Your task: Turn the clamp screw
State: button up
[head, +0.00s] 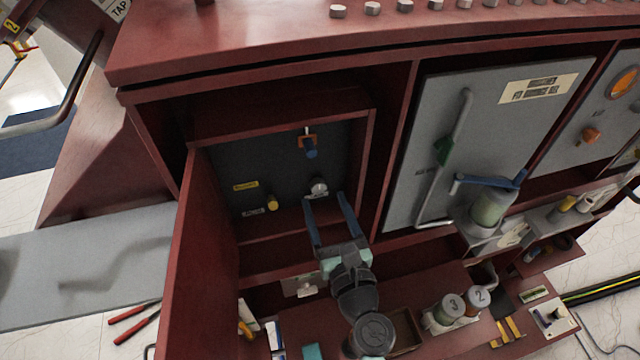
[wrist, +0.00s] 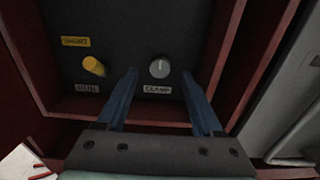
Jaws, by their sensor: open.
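The clamp screw is a round grey knob (wrist: 160,68) above a white label reading CLAMP in the wrist view. It also shows on the dark panel inside the red cabinet recess in the head view (head: 319,188). My gripper (head: 325,198) reaches toward the panel with its two blue fingers apart, also seen in the wrist view (wrist: 160,78). The knob appears between the fingertips in the wrist view. I cannot tell how much depth separates them, and no contact shows. Nothing is held.
A yellow knob (wrist: 94,66) sits left of the clamp knob, with a yellow label above it. Red recess walls and an open red door (head: 200,270) surround the panel. A grey door (head: 480,140) stands right.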

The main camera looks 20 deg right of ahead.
aim_at(319, 189)
jog(key=shift+w, duration=2.1)
grip_shut()
